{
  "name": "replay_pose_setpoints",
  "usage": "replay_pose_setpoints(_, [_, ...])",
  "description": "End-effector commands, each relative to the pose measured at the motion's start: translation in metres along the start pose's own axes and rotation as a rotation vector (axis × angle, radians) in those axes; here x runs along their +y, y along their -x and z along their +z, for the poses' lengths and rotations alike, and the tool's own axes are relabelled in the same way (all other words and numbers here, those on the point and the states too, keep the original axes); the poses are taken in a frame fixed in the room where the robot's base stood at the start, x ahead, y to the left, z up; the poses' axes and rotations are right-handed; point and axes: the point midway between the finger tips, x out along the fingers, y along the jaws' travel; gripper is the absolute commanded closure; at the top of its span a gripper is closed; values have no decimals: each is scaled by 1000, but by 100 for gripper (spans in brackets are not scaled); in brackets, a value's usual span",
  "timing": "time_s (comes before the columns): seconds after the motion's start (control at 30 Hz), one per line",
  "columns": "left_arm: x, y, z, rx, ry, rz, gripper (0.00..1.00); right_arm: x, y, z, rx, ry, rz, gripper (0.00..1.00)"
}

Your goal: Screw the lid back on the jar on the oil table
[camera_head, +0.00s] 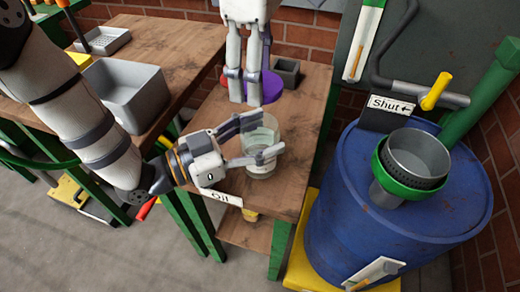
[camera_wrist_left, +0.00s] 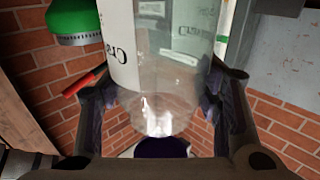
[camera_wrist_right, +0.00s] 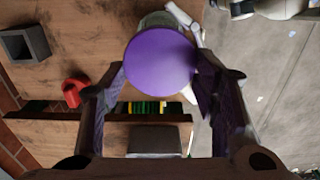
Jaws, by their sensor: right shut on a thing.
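The clear glass jar (camera_head: 262,165) stands upright on the oil table (camera_head: 300,100), which has a sign reading Oil. My left gripper (camera_head: 258,140) has a finger on each side of the jar. In the left wrist view (camera_wrist_left: 160,95) its pads meet the glass, and the jar looks upside down there. The purple lid (camera_wrist_right: 160,62) is held between the fingers of my right gripper (camera_wrist_right: 158,85). In the head view the lid (camera_head: 271,88) is partly hidden behind that gripper. The lid is apart from the jar's mouth, higher up and offset towards the back.
A small dark square box (camera_head: 287,71) sits at the back of the oil table. A blue drum (camera_head: 345,190) with a green-rimmed funnel (camera_head: 412,160) and a Shut sign stands at the right. A grey bin (camera_head: 128,92) is on the wooden bench at the left.

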Motion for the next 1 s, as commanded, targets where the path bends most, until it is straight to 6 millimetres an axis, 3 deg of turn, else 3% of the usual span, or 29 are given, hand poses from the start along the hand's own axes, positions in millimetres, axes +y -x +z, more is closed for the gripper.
replay_pose_setpoints(0.03, [0, 0, 0, 0, 0, 0, 66, 0, 0, 0, 0, 0, 0, 52])
replay_pose_setpoints(0.17, [0, 0, 0, 0, 0, 0, 93, 0, 0, 0, 0, 0, 0, 52])
replay_pose_setpoints(0.57, [0, 0, 0, 0, 0, 0, 93, 0, -48, 0, -1, 1, -2, 52])
replay_pose_setpoints(1.0, [0, 0, 0, 0, -1, 0, 93, 0, -50, 0, 0, 0, -1, 52])
